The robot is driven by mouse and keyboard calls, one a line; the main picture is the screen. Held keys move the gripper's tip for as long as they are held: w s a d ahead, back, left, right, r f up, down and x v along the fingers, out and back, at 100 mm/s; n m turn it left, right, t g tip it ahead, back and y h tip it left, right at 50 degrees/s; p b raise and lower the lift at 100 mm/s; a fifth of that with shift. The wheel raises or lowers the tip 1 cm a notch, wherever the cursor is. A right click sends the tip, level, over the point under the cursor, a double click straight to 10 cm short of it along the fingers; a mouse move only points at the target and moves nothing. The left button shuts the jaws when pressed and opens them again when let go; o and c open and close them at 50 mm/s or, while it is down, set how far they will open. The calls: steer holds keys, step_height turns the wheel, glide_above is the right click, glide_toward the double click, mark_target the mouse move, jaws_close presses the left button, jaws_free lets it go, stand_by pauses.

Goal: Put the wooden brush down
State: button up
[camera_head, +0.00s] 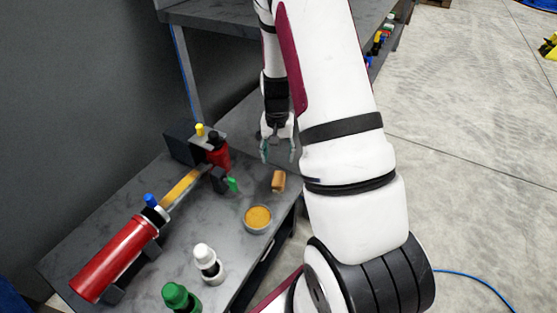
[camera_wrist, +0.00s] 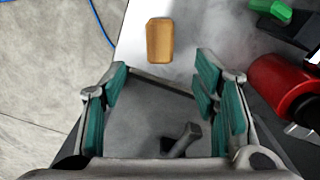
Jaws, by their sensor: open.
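The wooden brush (camera_head: 278,181) is a small tan-brown block lying on the grey bench top, near the bench's right edge. It also shows in the wrist view (camera_wrist: 160,40), at top centre, clear of the fingers. My gripper (camera_head: 278,150) is open, with its teal-padded fingers spread apart. It is just beyond the brush in the head view and does not touch it. In the wrist view no object is held between the fingers (camera_wrist: 163,100). The brush's underside is hidden.
A round dish with orange-brown contents (camera_head: 258,218) stands near the brush. A red cylinder (camera_head: 114,262) lies in a fixture at left. White-capped (camera_head: 208,264) and green-capped (camera_head: 180,298) bottles stand in front. A green part (camera_wrist: 270,10) and red object (camera_wrist: 283,85) lie right in the wrist view.

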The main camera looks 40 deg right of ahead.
steer(key=s+a+r+n+y, duration=0.1)
steer(key=s+a+r+n, duration=0.15)
steer(key=a+r, duration=0.6)
steer(key=s+a+r+n, duration=0.2)
steer(key=s+a+r, duration=0.25)
steer(key=r, duration=0.75)
steer(key=s+a+r+n, duration=0.1)
steer(key=s+a+r, duration=0.1)
steer(key=s, duration=0.5)
steer(key=s+a+r+n, duration=0.2)
steer(key=s+a+r, duration=0.1)
steer(key=s, duration=0.5)
steer(key=s+a+r+n, duration=0.2)
steer(key=s+a+r, duration=0.1)
steer(key=s, duration=0.4)
steer(key=shift+s+a+r+t+h, duration=0.2)
steer(key=shift+a+t+h, duration=0.1)
steer(key=shift+a+h, duration=0.15)
steer(key=shift+w, duration=0.1)
step_height(320, 180, up, 28)
steer(key=t+p, duration=0.3)
steer(key=p, duration=2.3)
steer(key=shift+d+t, duration=0.25)
steer(key=shift+t, duration=0.15)
steer(key=shift+d, duration=0.1)
